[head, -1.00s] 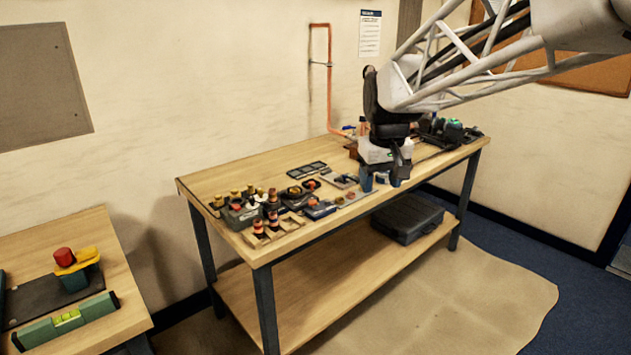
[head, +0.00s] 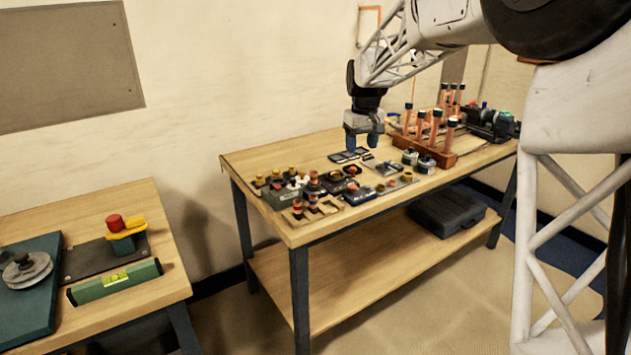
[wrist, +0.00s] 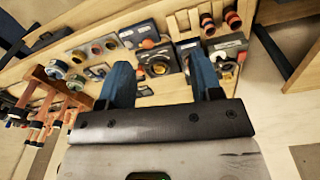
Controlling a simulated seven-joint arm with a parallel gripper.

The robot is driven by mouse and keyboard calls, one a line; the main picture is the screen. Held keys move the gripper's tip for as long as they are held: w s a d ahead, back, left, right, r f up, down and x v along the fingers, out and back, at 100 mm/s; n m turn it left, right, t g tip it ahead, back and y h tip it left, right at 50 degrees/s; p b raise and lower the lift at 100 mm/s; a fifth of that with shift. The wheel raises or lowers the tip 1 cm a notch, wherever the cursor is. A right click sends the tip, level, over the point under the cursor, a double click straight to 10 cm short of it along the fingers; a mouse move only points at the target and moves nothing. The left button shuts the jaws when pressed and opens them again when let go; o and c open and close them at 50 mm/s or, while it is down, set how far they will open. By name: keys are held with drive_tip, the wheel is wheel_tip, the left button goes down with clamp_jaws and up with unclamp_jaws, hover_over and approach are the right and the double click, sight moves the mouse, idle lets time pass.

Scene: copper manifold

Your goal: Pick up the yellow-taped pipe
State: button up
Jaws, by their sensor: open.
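Several upright copper pipes with dark tops (head: 434,125) stand in a wooden rack (head: 440,158) on the right half of the workbench. I cannot make out yellow tape on any of them, so I cannot tell which is the yellow-taped pipe. My gripper (head: 362,143) is open and empty, pointing down above the bench, to the left of the rack and apart from it. In the wrist view, its two blue fingers (wrist: 162,75) are spread over the bench parts, and the copper pipes (wrist: 38,115) are at the left edge.
Small fittings and trays (head: 350,185) crowd the bench's left and middle. Two dark jars (head: 426,164) stand in front of the rack. Dark equipment (head: 490,122) is at the right end. A second table (head: 165,260) with a green level (head: 115,282) is at left.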

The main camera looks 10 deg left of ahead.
drive_tip(key=w+a+f+n, duration=0.1)
drive_tip(key=w+a+f, duration=0.4)
drive_tip(key=w+a, duration=0.3)
drive_tip(key=n, duration=0.2)
hover_over(314, 172)
drive_tip(key=shift+g, duration=0.4)
wheel_tip(314, 172, down, 7)
drive_tip(key=shift+a+r, duration=0.1)
drive_tip(key=shift+a, duration=0.05)
drive_tip(key=shift+f, duration=1.3)
drive_tip(key=shift+f, duration=2.6)
